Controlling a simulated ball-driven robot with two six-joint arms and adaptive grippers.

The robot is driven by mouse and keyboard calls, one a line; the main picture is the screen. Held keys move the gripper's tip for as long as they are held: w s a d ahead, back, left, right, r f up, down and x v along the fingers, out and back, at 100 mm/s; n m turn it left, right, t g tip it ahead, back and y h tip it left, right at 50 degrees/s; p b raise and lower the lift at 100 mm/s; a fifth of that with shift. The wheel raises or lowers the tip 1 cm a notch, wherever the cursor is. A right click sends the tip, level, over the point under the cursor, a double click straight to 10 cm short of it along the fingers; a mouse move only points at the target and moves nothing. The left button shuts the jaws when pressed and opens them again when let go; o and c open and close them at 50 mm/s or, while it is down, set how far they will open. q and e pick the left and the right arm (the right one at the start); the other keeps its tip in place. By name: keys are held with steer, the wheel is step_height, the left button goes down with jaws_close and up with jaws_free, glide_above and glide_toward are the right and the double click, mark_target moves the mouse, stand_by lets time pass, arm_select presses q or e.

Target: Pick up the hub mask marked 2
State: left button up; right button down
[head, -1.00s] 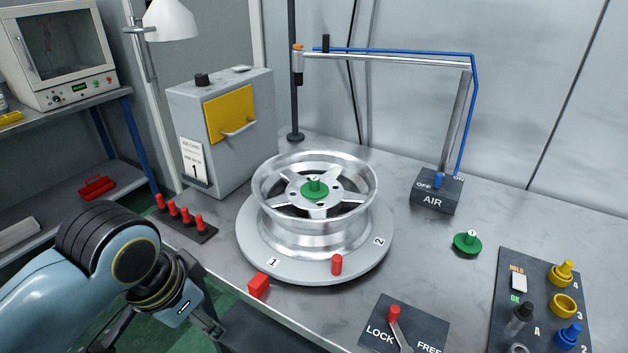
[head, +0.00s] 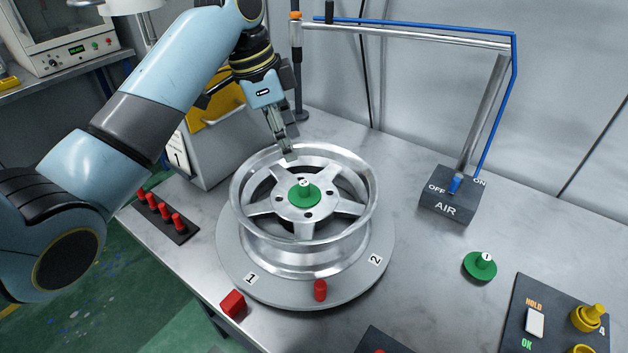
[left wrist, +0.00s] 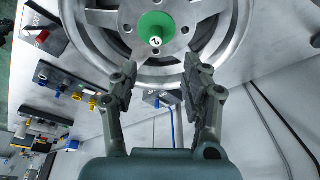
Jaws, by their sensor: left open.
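A green hub mask with a knob (head: 305,194) sits in the centre of the silver wheel (head: 368,205). Its white label seems to read 2 in the left wrist view (left wrist: 156,27). The wheel lies flat on a round grey turntable (head: 380,272). Another green mask, marked 1 (head: 480,267), lies on the table to the right. My left gripper (head: 289,153) is above the far rim of the wheel, pointing down, open and empty. In the left wrist view its two fingers (left wrist: 157,75) stand apart, with the central mask beyond the tips. My right gripper is not in view.
A red pin (head: 320,290) and a red block (head: 232,304) stand at the turntable's near side. A rack of red pegs (head: 165,219) is left of it. The AIR switch box (head: 449,199) and overhead pipe (head: 410,29) are at the right back.

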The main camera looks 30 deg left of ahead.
mark_target(303, 183)
arm_select(q)
steer(key=x, duration=0.4)
steer(key=shift+s+d, duration=0.15)
steer(key=shift+s, duration=0.15)
steer(key=shift+w+f, duration=0.15)
steer(key=shift+f, duration=0.15)
steer(key=p+x, duration=0.1)
steer(key=x, duration=0.2)
steer(key=shift+d+p, duration=0.2)
steer(key=shift+p, duration=0.2)
steer(key=shift+x, duration=1.05)
steer(key=shift+f, duration=0.15)
steer(key=shift+a, duration=0.1)
steer(key=shift+c, duration=2.4)
steer(key=c, duration=0.5)
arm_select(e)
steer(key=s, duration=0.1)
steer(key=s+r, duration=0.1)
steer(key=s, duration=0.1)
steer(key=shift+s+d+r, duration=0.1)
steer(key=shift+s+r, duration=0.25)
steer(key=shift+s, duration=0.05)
